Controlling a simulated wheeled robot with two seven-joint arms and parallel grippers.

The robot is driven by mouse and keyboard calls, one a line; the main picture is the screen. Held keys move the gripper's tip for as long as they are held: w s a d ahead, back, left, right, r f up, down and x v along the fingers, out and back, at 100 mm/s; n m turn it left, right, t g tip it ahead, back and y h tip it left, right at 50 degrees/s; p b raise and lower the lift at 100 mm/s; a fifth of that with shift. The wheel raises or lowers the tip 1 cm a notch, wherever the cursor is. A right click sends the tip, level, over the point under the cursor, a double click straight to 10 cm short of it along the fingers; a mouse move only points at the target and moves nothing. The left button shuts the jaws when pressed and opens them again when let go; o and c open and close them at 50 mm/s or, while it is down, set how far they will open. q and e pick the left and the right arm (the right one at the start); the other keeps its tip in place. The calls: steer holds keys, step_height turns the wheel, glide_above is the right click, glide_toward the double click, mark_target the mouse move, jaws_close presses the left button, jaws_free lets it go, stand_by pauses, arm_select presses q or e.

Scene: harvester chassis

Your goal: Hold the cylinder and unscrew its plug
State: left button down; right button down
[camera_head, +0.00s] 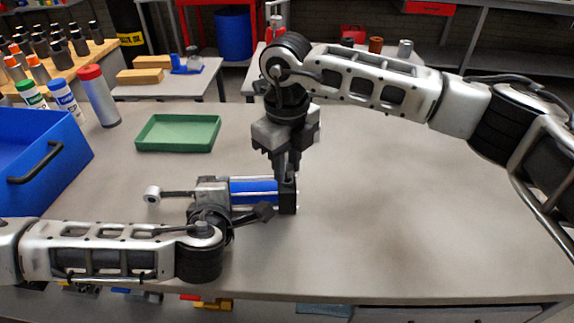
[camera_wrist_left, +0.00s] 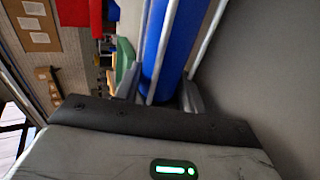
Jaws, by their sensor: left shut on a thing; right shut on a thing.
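The cylinder (camera_head: 252,190) has a blue body, a dark end block on the right and a rod with a ring eye (camera_head: 152,194) on the left. It lies level at the middle of the table. My left gripper (camera_head: 262,212) is shut on its body from the near side. In the left wrist view the blue body (camera_wrist_left: 176,45) and its metal tie rods run between the fingers. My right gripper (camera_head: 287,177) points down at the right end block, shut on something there. The plug is hidden by the fingers, so I cannot make it out.
A green tray (camera_head: 178,133) lies behind the cylinder to the left. A blue bin (camera_head: 40,155) with a dark handle stands at the far left, with bottles (camera_head: 98,95) behind it. The table right of the cylinder (camera_head: 420,210) is clear.

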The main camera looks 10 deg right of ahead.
mark_target(287, 168)
steer(key=shift+r, duration=0.5)
steer(key=shift+r, duration=2.05)
arm_select(q)
steer(key=c, duration=0.8)
jaws_free()
steer(key=shift+o, duration=0.2)
steer(key=shift+s+f, duration=0.1)
